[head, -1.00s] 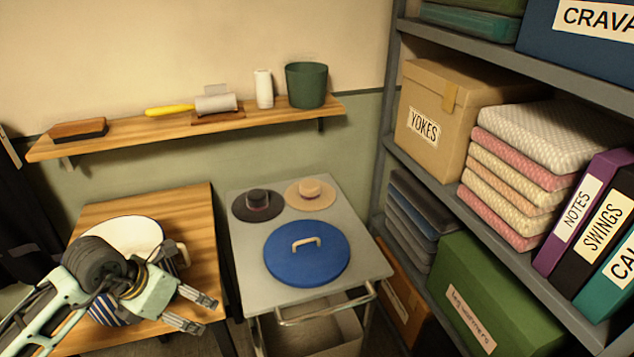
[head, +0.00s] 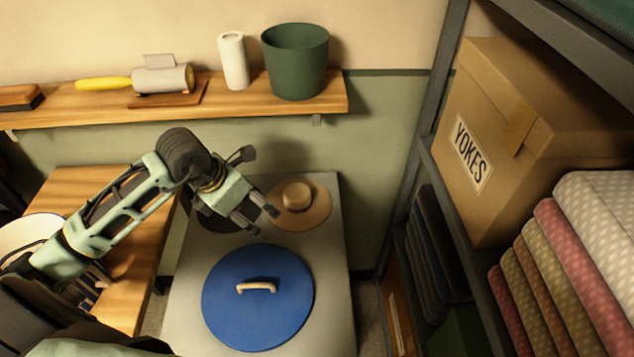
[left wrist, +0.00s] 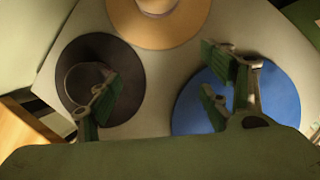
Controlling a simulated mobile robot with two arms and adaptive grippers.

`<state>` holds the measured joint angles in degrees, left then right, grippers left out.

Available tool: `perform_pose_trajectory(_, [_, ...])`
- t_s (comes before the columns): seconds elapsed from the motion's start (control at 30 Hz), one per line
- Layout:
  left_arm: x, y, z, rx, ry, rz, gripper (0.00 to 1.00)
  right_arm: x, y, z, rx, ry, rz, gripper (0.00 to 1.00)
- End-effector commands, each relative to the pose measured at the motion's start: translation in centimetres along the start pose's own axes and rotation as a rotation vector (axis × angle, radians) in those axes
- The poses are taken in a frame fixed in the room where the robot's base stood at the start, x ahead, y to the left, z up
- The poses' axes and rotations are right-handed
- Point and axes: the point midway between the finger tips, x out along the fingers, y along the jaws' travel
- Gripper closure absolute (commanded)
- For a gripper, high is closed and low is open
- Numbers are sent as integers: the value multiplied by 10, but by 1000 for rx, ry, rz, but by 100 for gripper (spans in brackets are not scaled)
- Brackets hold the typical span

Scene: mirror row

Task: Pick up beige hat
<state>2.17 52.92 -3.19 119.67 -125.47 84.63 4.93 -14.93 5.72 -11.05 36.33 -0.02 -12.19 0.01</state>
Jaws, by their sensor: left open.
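The beige hat (head: 313,208) lies on the grey cart top at the back right, with its round crown up. It also shows at the top of the left wrist view (left wrist: 185,22), partly cut off by the frame edge. My left gripper (head: 262,220) is open and empty above the cart, just left of the beige hat. In the left wrist view its fingers (left wrist: 168,100) are spread apart, with the hat beyond the fingertips. A dark hat (head: 212,218) lies left of the beige one, mostly hidden by my gripper in the head view. My right gripper is not in view.
A blue round lid (head: 258,305) with a beige handle lies on the front of the cart (head: 185,290). A wooden table (head: 75,182) with a white bowl stands left. The wall shelf (head: 110,112) is behind; shelving with a YOKES box (head: 500,140) stands right.

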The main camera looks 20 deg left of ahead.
Motion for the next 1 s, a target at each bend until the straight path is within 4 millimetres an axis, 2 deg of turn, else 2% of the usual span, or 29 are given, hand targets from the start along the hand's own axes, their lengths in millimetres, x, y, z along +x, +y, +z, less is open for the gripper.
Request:
perform_pose_trajectory(0.03, [0, 0, 5, -2, -3, -1, 27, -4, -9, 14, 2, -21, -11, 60])
perform_pose_trajectory(0.2, [8, -2, 32, -1, -6, -4, 27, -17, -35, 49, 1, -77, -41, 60])
perform_pose_trajectory(0.33, [18, -2, 57, -2, -5, -5, 27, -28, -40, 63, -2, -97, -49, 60])
perform_pose_trajectory(0.47, [29, -2, 80, -2, -3, -5, 27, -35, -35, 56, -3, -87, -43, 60])
perform_pose_trajectory(0.7, [40, -1, 100, 0, -1, -2, 27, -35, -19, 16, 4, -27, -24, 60])
perform_pose_trajectory(0.87, [47, -2, 111, -1, 1, -4, 27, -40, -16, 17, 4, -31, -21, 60])
perform_pose_trajectory(1.0, [72, -3, 108, -2, 3, -6, 27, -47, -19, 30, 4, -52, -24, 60])
